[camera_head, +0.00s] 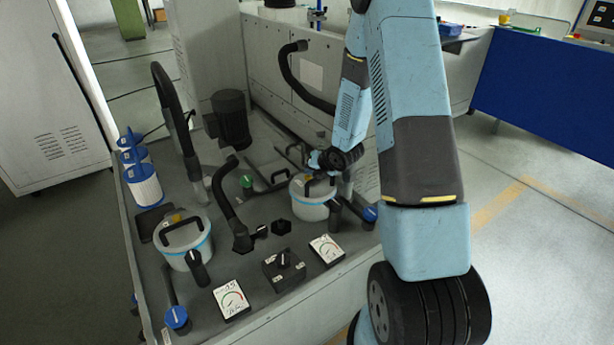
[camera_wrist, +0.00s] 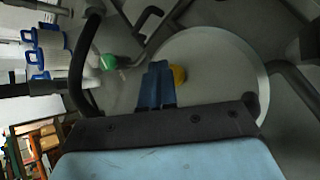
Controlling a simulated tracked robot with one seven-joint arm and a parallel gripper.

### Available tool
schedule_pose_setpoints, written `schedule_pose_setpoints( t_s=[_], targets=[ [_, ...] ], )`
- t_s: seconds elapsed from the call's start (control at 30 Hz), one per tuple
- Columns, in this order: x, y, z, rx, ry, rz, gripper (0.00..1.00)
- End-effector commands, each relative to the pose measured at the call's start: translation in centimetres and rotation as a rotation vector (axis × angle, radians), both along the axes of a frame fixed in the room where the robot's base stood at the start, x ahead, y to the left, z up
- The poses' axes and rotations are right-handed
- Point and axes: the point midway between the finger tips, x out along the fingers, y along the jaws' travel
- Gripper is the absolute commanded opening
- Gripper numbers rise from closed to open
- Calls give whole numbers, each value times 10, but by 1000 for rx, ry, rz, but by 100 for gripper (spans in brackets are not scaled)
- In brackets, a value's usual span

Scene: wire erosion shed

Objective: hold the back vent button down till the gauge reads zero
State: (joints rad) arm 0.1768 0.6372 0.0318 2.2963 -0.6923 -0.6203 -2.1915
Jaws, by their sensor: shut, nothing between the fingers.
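The back canister (camera_head: 312,207) is a pale pot with a blue band and a dark handle on its lid. The lid (camera_wrist: 215,72) fills the middle of the wrist view. A yellow button (camera_wrist: 179,75) on that lid shows just right of my gripper's fingertips (camera_wrist: 157,70), partly hidden by them. My gripper (camera_head: 331,175) is over the lid, shut and empty. I cannot tell whether the fingertips touch the button. The gauge (camera_head: 327,249) in front of the back canister has a white face with a coloured arc; its needle is too small to read.
A similar front canister (camera_head: 184,244) stands left, with another gauge (camera_head: 232,299) near it. A dark knob box (camera_head: 284,270) sits between the gauges. Black hoses (camera_head: 229,198) rise around the canisters. White filter cartridges (camera_head: 145,186) stand at the bench's left edge.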

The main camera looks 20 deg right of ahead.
Motion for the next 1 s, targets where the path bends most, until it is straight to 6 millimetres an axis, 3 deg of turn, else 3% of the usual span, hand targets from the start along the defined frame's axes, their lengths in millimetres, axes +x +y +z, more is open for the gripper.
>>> schedule_pose_setpoints(
  t_s=[1.0],
  targets=[
    [0,0,19,0,0,0,0]
  ],
)
